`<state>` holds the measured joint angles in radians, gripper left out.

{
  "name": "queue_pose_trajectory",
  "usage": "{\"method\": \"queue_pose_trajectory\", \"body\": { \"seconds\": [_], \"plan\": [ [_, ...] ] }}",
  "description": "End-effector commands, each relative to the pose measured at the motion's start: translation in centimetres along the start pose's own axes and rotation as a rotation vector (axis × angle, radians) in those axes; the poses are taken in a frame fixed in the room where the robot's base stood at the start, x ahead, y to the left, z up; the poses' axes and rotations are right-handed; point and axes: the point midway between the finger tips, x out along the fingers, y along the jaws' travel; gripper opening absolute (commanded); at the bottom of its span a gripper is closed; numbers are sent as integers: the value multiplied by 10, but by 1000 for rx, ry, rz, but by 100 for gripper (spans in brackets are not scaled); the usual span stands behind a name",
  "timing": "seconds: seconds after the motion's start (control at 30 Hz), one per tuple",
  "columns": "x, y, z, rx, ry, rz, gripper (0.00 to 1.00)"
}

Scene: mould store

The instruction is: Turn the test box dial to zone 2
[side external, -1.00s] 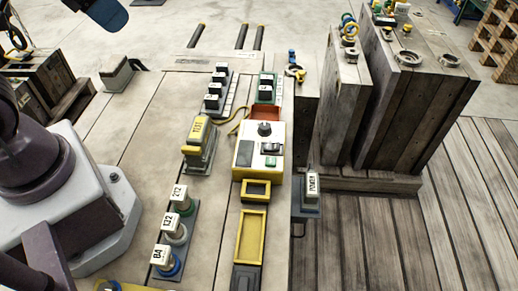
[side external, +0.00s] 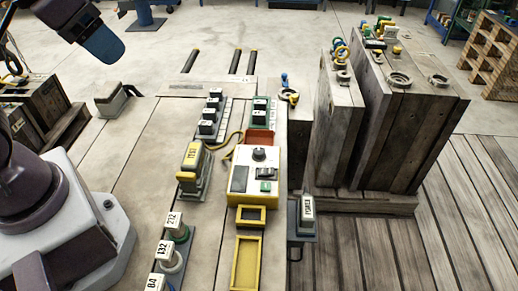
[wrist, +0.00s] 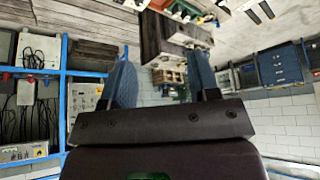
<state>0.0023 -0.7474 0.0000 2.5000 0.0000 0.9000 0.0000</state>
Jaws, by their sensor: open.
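The test box (side external: 241,200) is a white box with a yellow base, in the middle of the bench in the side external view. Its dial (side external: 259,154) is a dark round knob near the far end of the top face. The pointer and zone marks are too small to read. A dark panel, a switch and a green button sit on the same face. My gripper (side external: 102,44) is at the upper left, well away from the box. In the wrist view my gripper (wrist: 161,72) shows two blue fingers spread apart with nothing between them. The box cannot be made out there.
A yellow-topped block labelled TEST (side external: 191,160) stands left of the box. Labelled plugs (side external: 174,222) stand front left. Dark blocks (side external: 209,118) line the back. A labelled POWER piece (side external: 306,209) is at the right, with tall wooden crates (side external: 395,125) beyond.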

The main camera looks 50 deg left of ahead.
Motion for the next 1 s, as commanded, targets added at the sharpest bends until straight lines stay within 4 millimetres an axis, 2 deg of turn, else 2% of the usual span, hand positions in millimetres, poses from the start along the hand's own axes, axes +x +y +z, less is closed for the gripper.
{"method": "queue_pose_trajectory", "body": {
  "seconds": [0.17,0.37,0.57,0.8,0.9,1.0],
  "plan": [
    [22,4,0,21,-112,7,55],
    [64,17,-26,28,-281,10,55],
    [121,34,-56,-80,-415,-19,55],
    [203,60,-81,-306,-520,-92,55],
    [233,69,-89,-422,-535,-128,55],
    [252,75,-102,-561,-517,-159,55]
  ]
}}
